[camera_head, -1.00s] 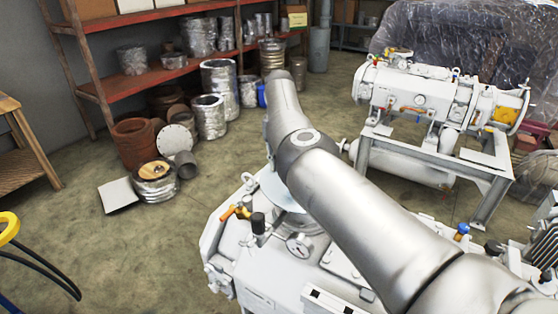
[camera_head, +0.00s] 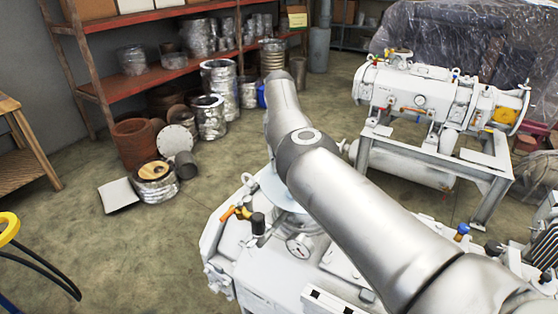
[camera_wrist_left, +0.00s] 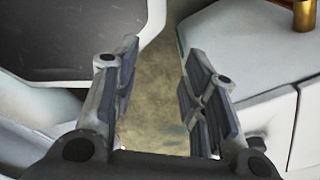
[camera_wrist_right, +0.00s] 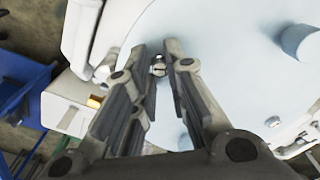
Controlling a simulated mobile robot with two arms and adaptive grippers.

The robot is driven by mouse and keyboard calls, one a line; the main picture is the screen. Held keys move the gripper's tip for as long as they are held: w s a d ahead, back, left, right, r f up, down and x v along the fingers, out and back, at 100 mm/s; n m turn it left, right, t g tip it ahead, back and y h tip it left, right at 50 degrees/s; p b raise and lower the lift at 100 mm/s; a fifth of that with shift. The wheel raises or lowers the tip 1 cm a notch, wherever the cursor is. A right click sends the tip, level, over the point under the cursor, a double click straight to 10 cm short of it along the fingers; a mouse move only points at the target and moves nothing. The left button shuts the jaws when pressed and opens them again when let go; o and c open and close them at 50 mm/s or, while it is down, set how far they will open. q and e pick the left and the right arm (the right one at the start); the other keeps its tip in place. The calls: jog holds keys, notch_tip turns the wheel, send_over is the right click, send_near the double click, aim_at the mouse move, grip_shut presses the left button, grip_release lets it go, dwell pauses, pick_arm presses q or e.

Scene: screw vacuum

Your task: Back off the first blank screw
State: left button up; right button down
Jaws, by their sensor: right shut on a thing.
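The blank is a pale blue round plate (camera_wrist_right: 235,55) on the white vacuum machine (camera_head: 255,280). A small metal screw (camera_wrist_right: 158,69) sits at the plate's rim, between the tips of my right gripper (camera_wrist_right: 159,55). The right gripper is shut on the screw. In the head view my right arm covers that gripper and the screw, and only part of the plate (camera_head: 272,186) shows beside the arm. My left gripper (camera_wrist_left: 160,58) is open and empty in the left wrist view, with bare floor between its fingers. I cannot make it out in the head view.
A gauge (camera_head: 299,246) and an orange-handled valve (camera_head: 228,213) stick up from the machine near my right arm. A second white pump on a grey stand (camera_head: 489,200) is at the back right. Red shelves (camera_head: 130,84) and metal cans stand at the back left.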

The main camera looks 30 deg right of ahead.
jog(key=shift+f, duration=0.1)
jog(key=c, duration=1.4)
grip_release()
jog(key=shift+r, duration=3.75)
